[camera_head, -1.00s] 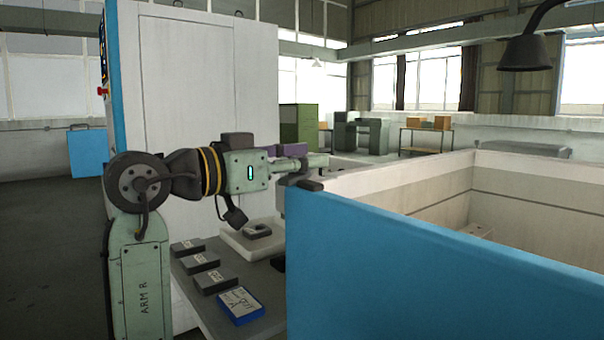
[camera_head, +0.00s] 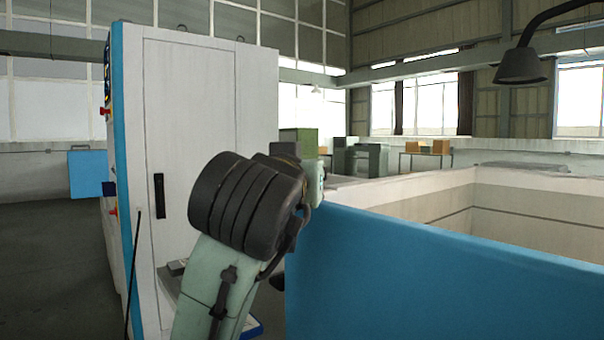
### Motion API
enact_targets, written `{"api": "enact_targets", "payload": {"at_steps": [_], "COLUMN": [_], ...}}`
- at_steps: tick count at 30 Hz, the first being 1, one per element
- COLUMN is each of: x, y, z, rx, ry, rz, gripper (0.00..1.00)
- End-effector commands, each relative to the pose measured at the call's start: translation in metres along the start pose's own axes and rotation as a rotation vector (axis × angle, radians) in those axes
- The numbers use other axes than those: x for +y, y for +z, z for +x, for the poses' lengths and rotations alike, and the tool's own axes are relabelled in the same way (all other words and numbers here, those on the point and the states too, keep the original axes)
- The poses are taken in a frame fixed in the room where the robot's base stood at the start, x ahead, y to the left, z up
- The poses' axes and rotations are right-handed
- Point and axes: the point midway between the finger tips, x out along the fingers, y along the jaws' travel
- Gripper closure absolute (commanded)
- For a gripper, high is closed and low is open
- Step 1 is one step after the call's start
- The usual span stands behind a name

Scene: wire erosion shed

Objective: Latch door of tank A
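The blue panel (camera_head: 430,270) of the tank fills the lower right. I see no letter on it, and cannot tell which part is the door or latch. The white inner walls (camera_head: 520,215) of the tank show behind it. My arm stands in front, its dark ribbed joint (camera_head: 245,203) at the panel's left end. A small pale green piece of my wrist shows just beyond that joint. My gripper's fingers are hidden behind my arm or the panel, so its contact with the tank cannot be seen.
A tall white cabinet (camera_head: 190,80) with a black handle (camera_head: 159,196) stands behind my arm. A blue case (camera_head: 88,174) leans by the far wall. A dark lamp (camera_head: 522,68) hangs above the tank. The floor at left is clear.

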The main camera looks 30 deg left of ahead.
Motion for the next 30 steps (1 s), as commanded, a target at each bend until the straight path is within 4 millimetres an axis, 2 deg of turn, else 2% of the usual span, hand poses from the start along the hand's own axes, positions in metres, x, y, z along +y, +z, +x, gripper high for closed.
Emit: {"api": "enact_targets", "payload": {"at_steps": [18,19,28,30], "x": [0.0000,0.0000,0.0000,0.0000], "y": [0.0005,0.0005,0.0004,0.0004], "z": [0.0006,0.0006,0.0005,0.0005], "rx": [-0.002,-0.002,-0.002,-0.002], "ry": [-0.041,-0.041,-0.040,-0.040], "rz": [0.001,0.001,0.001,0.001], "gripper": [0.94,0.65,0.45,0.45]}}
